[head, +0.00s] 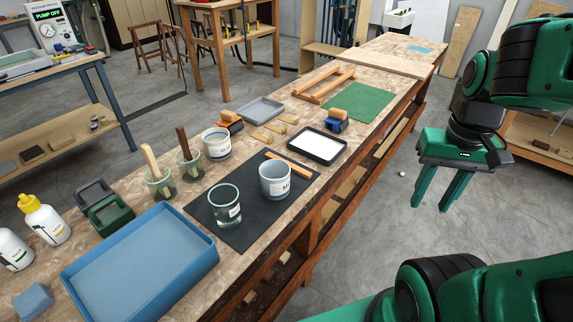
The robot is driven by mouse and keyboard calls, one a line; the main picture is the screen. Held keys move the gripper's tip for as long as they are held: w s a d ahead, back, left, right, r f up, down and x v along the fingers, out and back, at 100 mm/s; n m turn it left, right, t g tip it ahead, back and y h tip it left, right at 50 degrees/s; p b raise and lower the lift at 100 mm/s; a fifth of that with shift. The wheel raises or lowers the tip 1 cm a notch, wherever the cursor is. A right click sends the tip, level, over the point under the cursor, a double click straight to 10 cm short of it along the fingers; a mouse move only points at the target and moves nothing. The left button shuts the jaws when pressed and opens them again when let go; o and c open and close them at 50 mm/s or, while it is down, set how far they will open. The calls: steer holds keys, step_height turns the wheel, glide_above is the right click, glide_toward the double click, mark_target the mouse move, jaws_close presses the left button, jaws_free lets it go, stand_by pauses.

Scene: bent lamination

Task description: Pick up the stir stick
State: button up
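A light wooden stick (290,164), which looks like the stir stick, lies by the far side of a grey cup with a printed label (275,184) on the black mat (211,198). My gripper (430,207) is open and empty, fingers pointing down. It hangs over the floor to the right of the workbench, well apart from the stick.
A clear glass cup (225,209) stands left of the grey cup. Two cups with upright handles (160,183) (190,166) stand left of the mat. A black tray (318,147) lies just beyond it. A large blue tray (140,270) is at the near end of the workbench (262,222).

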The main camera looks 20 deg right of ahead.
steer(key=w+a+n, duration=0.1)
steer(key=w+n, duration=0.2)
steer(key=w, duration=0.5)
steer(key=n+t+y, duration=0.3)
steer(key=n, duration=0.7)
glide_toward(293, 166)
steer(key=shift+s+a+f, duration=0.1)
steer(key=shift+a+f, duration=0.3)
steer(key=shift+f, duration=0.2)
steer(key=shift+w+d+x, duration=0.1)
steer(key=shift+d+x, duration=0.05)
steer(key=shift+x, duration=1.4)
steer(key=shift+w+d+x, duration=0.1)
steer(key=shift+w+x, duration=0.05)
steer(key=shift+x, duration=1.35)
jaws_close()
